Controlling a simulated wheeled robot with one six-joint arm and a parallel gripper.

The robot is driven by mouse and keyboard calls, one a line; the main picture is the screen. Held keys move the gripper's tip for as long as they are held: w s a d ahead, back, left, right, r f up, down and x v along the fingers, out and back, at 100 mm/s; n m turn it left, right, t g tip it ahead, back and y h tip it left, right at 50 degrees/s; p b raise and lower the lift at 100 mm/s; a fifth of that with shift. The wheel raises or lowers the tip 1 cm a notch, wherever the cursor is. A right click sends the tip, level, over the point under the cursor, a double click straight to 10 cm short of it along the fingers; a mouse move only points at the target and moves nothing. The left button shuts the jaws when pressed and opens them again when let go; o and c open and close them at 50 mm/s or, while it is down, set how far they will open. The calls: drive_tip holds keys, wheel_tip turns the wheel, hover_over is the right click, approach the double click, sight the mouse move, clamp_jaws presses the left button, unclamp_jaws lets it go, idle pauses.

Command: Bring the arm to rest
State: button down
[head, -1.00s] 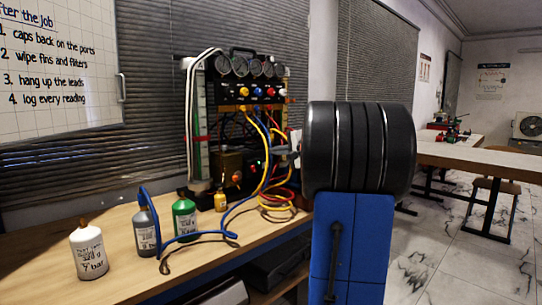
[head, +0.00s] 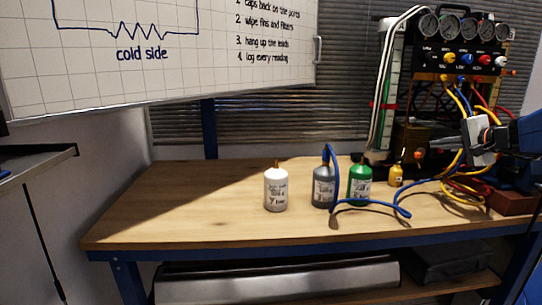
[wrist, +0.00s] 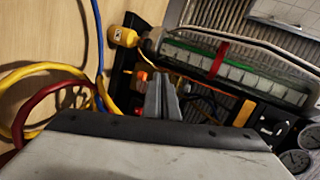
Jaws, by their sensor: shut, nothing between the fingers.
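My gripper (head: 447,142) is at the right of the head view, in front of the gauge rig (head: 458,60). Its fingers are shut and empty, pointing left. In the wrist view my gripper (wrist: 161,98) shows its two fingers together, with parts of the rig beyond them. Blue, yellow and red hoses hang near the gripper in the head view. I cannot tell whether any of them touches it.
The bench's left part is clear.

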drive_tip(key=s+a+f+n+g, duration=0.25)
drive_tip(key=s+a+f, duration=0.2)
drive_tip(key=a, duration=0.35)
drive_tip(key=s+a+f+n+g+y, duration=0.1)
drive_tip(key=s+a+f+n, duration=0.2)
drive_tip(key=s+a, duration=0.35)
drive_tip(key=s+a+f+n+g, duration=0.2)
drive_tip(key=s+a+f, duration=0.15)
drive_tip(key=a, duration=0.65)
drive_tip(key=s+a+f+n+g+h, duration=0.1)
drive_tip(key=s+a+f+n, duration=0.1)
drive_tip(key=s+f, duration=0.4)
drive_tip(key=s+a+f+n+g+h, duration=0.1)
drive_tip(key=s+f+n, duration=0.4)
drive_tip(key=s, duration=0.8)
wheel_tip(320, 180, down, 2)
drive_tip(key=shift+s+a+g+h, duration=0.25)
drive_tip(key=shift+a+g+h, duration=0.15)
drive_tip(key=shift+g+h, duration=0.25)
